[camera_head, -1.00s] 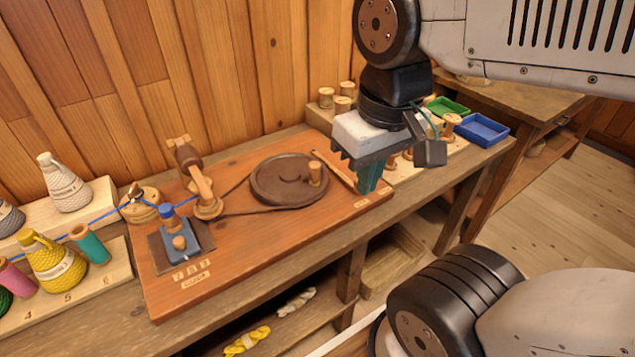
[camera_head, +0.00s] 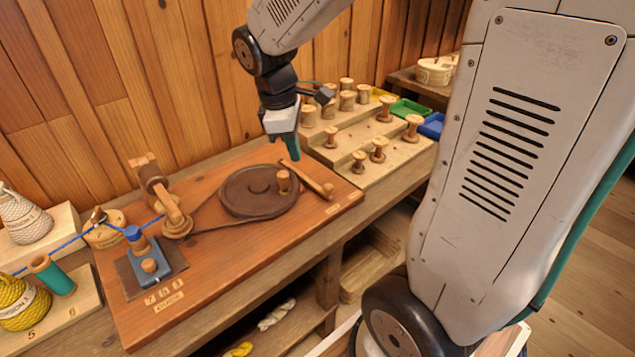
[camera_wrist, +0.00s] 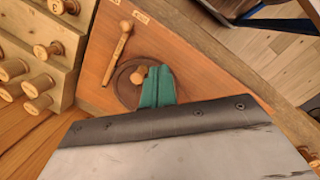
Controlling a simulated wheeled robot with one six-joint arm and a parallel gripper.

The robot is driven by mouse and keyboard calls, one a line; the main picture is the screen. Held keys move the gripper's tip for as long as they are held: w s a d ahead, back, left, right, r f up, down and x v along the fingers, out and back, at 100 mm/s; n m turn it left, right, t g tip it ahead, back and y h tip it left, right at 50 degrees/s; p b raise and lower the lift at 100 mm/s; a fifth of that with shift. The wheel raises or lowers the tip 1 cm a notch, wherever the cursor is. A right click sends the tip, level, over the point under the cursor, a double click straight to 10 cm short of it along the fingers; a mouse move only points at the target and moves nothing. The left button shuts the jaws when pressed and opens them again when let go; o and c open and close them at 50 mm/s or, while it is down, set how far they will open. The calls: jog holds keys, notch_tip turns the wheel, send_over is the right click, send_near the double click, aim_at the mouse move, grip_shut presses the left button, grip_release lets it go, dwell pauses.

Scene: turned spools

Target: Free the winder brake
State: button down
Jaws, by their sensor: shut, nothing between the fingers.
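The winder sits on a reddish wooden board (camera_head: 225,262). It has a dark round wheel (camera_head: 245,205) with an upright wooden crank knob (camera_head: 284,182), and a belt runs left to a wooden spindle post (camera_head: 172,215). The brake lever (camera_head: 305,176), a slim wooden bar with a round knob at its front end, lies right of the wheel; it also shows in the wrist view (camera_wrist: 117,58). My gripper (camera_head: 293,153) is shut and empty, its teal fingers above the lever's back end. In the wrist view the fingertips (camera_wrist: 154,72) overlap the wheel near the crank knob.
A stepped rack (camera_head: 375,140) with several wooden spools stands right of the board. A blue block (camera_head: 150,268) with pegs sits at the board's left. The wooden wall rises close behind.

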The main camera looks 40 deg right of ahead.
jog(key=w+d+f+n, duration=0.2)
jog(key=w+f+n, duration=0.1)
jog(key=w+f, duration=0.2)
jog(key=shift+w+d+f+n+g+h, duration=0.3)
jog(key=shift+w+f, duration=0.05)
jog(key=shift+f, duration=0.05)
jog(key=shift+f, duration=0.1)
jog(key=x, duration=1)
jog(key=shift+f, duration=0.15)
jog(key=shift+s+d, duration=0.3)
jog(key=shift+d, duration=0.3)
jog(key=shift+s+d, duration=0.35)
jog(key=shift+d, duration=0.3)
jog(key=shift+s+d, duration=0.2)
jog(key=shift+d, duration=0.3)
